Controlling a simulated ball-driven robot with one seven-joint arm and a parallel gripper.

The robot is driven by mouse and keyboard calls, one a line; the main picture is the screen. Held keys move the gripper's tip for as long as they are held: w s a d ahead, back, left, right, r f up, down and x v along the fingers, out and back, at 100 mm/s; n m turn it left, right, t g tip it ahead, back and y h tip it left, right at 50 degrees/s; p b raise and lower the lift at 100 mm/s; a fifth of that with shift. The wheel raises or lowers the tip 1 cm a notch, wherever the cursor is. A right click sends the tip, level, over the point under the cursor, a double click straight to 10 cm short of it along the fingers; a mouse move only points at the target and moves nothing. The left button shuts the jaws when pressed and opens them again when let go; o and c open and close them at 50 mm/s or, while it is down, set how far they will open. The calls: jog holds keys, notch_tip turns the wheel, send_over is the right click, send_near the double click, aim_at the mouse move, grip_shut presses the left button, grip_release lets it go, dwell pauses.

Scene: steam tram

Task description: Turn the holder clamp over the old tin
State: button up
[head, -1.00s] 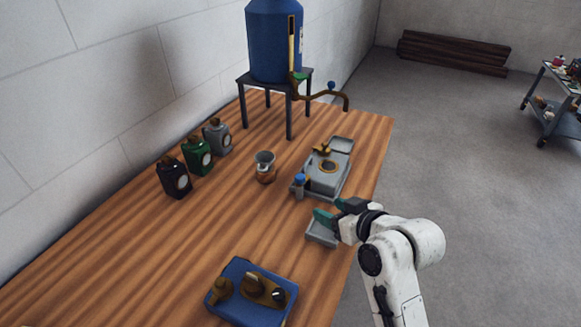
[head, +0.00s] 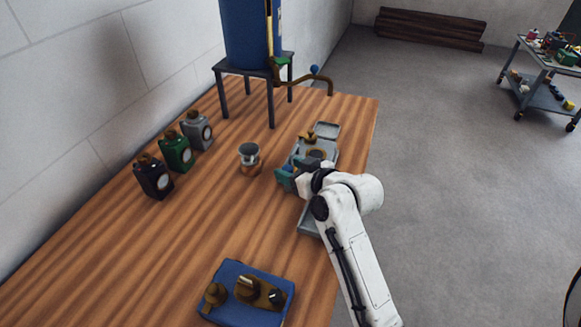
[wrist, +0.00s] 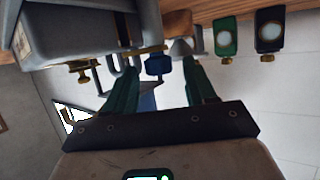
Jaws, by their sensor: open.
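A grey metal device (head: 329,148) with brass fittings stands near the table's right edge; its body fills the upper left of the wrist view (wrist: 80,30). A blue knob (wrist: 158,65) sits beside the device. I cannot clearly tell which part is the holder clamp, and the old tin cannot be made out. My gripper (head: 286,177) is at the device's near left corner, hiding part of it. In the wrist view its green fingers (wrist: 160,85) are apart, with the blue knob in line with the gap beyond the tips. Nothing is held; contact cannot be told.
A grey and copper cup (head: 249,158) stands left of the device. Black (head: 154,176), green (head: 177,152) and grey (head: 197,130) canisters line the wall side.

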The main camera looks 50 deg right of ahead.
jog(key=shift+w+d+f, duration=0.1)
jog(key=shift+w+f, duration=0.1)
jog(key=shift+w, duration=0.15)
grip_shut()
jog(key=shift+d+f+n+y+b, duration=0.1)
jog(key=shift+f+n+y+b, duration=0.05)
jog(key=shift+n+y+b, duration=0.85)
jog(key=shift+n+y, duration=0.6)
jog(key=shift+y, duration=0.3)
grip_release()
jog(key=shift+s+d+r, duration=0.1)
jog(key=shift+r, duration=0.1)
jog(key=a+b+v, duration=0.1)
jog(key=v, duration=0.9)
jog(key=shift+s+d, duration=0.3)
jog(key=shift+d, duration=0.1)
